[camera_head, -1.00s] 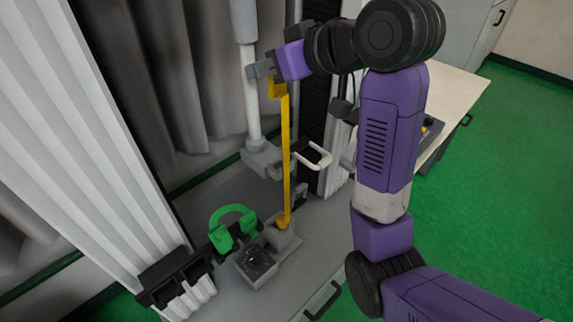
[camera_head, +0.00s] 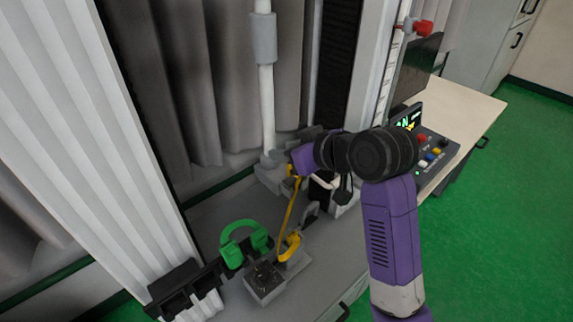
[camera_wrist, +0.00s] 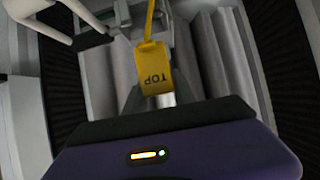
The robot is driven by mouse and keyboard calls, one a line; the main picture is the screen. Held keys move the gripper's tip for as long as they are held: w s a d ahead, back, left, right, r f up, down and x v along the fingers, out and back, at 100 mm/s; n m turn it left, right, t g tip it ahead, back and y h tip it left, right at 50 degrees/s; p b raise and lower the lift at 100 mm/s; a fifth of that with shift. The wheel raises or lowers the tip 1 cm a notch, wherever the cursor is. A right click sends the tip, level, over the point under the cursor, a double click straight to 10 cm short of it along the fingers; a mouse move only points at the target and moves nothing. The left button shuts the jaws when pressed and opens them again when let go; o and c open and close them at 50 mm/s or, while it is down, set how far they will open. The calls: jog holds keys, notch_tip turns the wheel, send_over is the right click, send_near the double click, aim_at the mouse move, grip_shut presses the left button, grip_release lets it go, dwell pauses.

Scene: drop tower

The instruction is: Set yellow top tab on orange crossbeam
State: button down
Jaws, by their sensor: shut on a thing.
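The yellow top tab (camera_wrist: 154,68), printed "TOP", is between my gripper's fingers (camera_wrist: 152,98) in the wrist view. It tops a yellow strap (camera_head: 289,212) that runs down to a grey block. The strap leans and curves near its lower yellow end (camera_head: 290,246). In the head view my gripper (camera_head: 293,170) is shut at the strap's upper end, low beside the foot of the white pole. I cannot make out an orange crossbeam in either view.
A green curved handle (camera_head: 243,240) stands left of the grey block (camera_head: 266,281). A white pole (camera_head: 267,105) rises behind my gripper. White ribbed panels (camera_head: 100,140) stand at left. A control panel (camera_head: 432,154) sits on the table at right.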

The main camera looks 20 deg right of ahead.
aim_at(286, 177)
jog(key=shift+f, duration=2.25)
jog(key=shift+f, duration=0.15)
jog(key=c, duration=1)
grip_release()
jog(key=shift+c, duration=0.2)
jog(key=shift+s+d+r, duration=0.1)
jog(key=shift+s+r, duration=0.1)
jog(key=shift+r, duration=0.1)
jog(key=v, duration=1.1)
jog(key=shift+s+r+b, duration=0.15)
jog(key=shift+s+b, duration=0.05)
jog(key=shift+b, duration=0.1)
